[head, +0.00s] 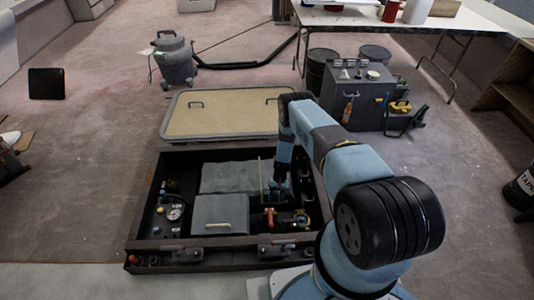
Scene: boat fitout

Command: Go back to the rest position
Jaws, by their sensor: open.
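My arm, blue and black, reaches forward from the lower right of the head view and bends down over an open black box set in the floor (140,222). My gripper (279,186) points down inside this box, right of its middle. It is small and dark here, and the fingertips are hard to make out. A thin yellowish upright rod (261,178) stands just left of it. I see nothing clearly held. A red-handled part (269,217) and a round brass-coloured fitting (301,218) lie in front of the gripper.
Grey blocks (220,213) and a gauge (175,212) fill the box's left side. A tan panel with handles (222,115) lies behind. A vacuum (174,60), dark cabinet (357,98) and white table (400,18) stand further back.

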